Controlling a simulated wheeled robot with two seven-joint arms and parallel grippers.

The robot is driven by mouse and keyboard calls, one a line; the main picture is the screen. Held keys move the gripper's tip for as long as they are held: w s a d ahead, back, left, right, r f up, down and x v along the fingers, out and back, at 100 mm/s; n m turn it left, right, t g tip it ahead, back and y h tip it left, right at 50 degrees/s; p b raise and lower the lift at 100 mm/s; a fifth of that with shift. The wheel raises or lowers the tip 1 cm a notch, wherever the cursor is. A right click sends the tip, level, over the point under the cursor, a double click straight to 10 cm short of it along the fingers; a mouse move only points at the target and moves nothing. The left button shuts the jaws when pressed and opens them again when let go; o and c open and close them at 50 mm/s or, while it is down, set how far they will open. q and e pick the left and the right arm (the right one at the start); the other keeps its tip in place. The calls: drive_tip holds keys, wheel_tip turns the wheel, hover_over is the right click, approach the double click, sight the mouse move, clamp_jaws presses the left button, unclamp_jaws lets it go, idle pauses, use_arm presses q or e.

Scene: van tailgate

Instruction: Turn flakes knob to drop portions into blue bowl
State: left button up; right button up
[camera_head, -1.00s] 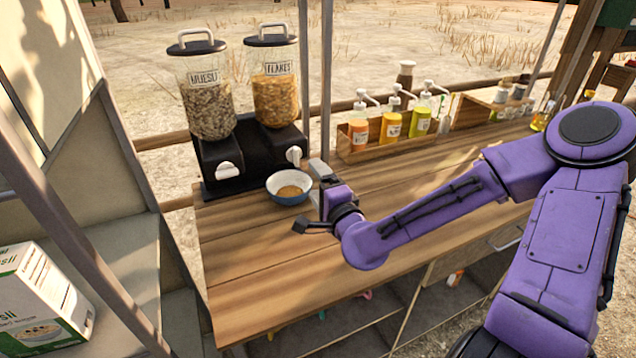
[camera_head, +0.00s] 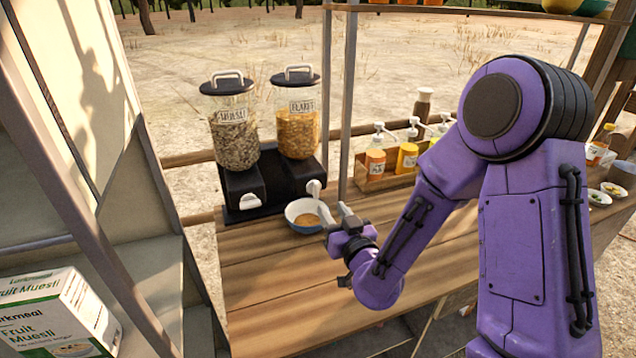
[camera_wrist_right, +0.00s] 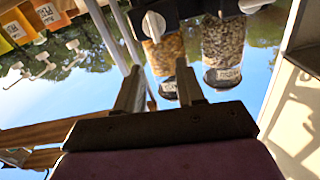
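The flakes dispenser (camera_head: 298,128) stands beside the muesli dispenser (camera_head: 235,135) on a black base. Its white flakes knob (camera_head: 314,187) is on the front of the base and shows in the right wrist view (camera_wrist_right: 153,26). The blue bowl (camera_head: 292,222), white inside, stands on the counter below the knob with some brown food in it. My right gripper (camera_head: 335,210) is open and empty, just right of the bowl and below the knob. In the wrist view its fingers (camera_wrist_right: 158,66) are apart, with the knob beyond the gap. My left gripper is out of view.
The wooden counter (camera_head: 265,290) is clear in front of the bowl. A metal post (camera_head: 346,100) rises close behind my right gripper. A rack of pump bottles (camera_head: 388,176) stands to the right. A muesli box (camera_head: 58,310) is at the lower left.

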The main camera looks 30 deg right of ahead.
sight(317, 185)
drive_tip(key=shift+n, duration=0.4)
drive_tip(key=p+x, duration=0.1)
drive_tip(key=x, duration=0.2)
drive_tip(key=p+x, duration=0.1)
drive_tip(key=x, duration=0.3)
drive_tip(key=p+x, duration=0.1)
drive_tip(key=x, duration=0.2)
drive_tip(key=shift+w+d, duration=0.2)
drive_tip(key=shift+d, duration=0.2)
clamp_jaws()
